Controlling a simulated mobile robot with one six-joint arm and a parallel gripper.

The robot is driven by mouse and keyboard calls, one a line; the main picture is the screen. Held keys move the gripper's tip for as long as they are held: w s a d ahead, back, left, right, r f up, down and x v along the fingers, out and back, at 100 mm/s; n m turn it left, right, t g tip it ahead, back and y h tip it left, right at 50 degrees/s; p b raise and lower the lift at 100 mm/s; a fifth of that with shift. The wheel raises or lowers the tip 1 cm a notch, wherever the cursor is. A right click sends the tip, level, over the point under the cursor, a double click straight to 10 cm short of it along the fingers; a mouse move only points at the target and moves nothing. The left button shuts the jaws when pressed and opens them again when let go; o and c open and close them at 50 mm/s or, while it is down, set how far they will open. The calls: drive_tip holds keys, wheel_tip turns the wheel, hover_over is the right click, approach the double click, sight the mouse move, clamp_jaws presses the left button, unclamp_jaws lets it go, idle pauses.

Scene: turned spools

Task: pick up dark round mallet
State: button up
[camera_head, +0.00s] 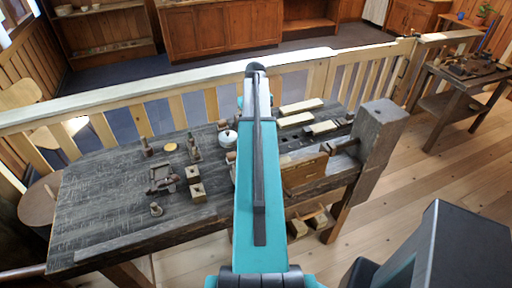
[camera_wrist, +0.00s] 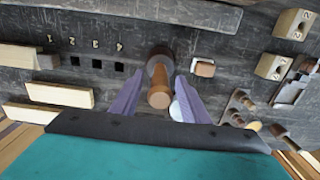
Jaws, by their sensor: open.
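The dark round mallet (camera_wrist: 159,62) shows in the wrist view, with a dark round head and an orange-brown handle pointing toward the camera. My gripper (camera_wrist: 163,84) is open, its two purplish fingers to the left and right of the mallet's handle. I cannot tell whether either finger touches it. In the head view my own teal arm hides the mallet and my gripper.
The dark workbench (camera_head: 105,205) holds pale wooden blocks (camera_wrist: 60,92), numbered square holes and a small white-and-brown block (camera_wrist: 204,68) right of the mallet. A white round object (camera_head: 228,138) sits close by. Wooden blocks and tools stand farther right in the wrist view.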

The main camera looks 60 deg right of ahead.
drive_tip(key=shift+f+b, duration=0.75)
drive_tip(key=shift+f, duration=0.8)
clamp_jaws()
